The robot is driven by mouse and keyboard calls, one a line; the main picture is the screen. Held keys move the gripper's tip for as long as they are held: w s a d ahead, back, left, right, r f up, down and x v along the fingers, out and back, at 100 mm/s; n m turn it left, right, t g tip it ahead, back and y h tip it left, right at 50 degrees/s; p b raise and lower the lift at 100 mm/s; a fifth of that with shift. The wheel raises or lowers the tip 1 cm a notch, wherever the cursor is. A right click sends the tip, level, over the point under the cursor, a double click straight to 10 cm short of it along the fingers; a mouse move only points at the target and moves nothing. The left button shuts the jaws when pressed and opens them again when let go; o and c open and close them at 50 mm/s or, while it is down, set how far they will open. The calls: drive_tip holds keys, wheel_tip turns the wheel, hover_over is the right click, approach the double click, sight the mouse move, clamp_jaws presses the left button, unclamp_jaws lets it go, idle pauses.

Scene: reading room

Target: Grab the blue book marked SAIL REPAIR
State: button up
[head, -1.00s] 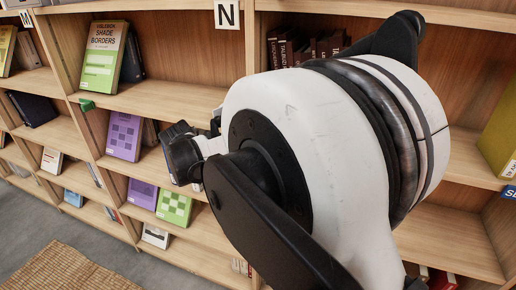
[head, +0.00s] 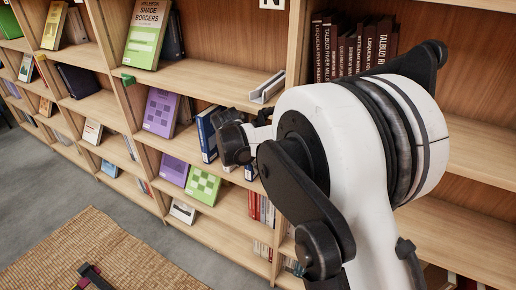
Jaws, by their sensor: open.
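My gripper (head: 233,140) shows in the head view as a dark shape in front of a shelf bay, partly hidden by my arm; its fingers are hard to make out and no held thing shows. Blue books (head: 207,134) stand upright on the middle shelf just left of and behind it, partly covered by it. Their lettering is too small to read, so I cannot tell whether one is marked SAIL REPAIR. I cannot tell whether the gripper touches them.
A purple book (head: 160,112) stands face-out to the left of the blue books. A light metal bracket-like piece (head: 267,87) lies on the shelf above. Dark books (head: 345,50) stand at upper right. A woven rug (head: 100,245) lies on the floor.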

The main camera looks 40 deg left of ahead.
drive_tip(key=shift+f+b, duration=0.25)
drive_tip(key=shift+b, duration=0.05)
clamp_jaws()
idle(0.4)
drive_tip(key=shift+r, duration=0.1)
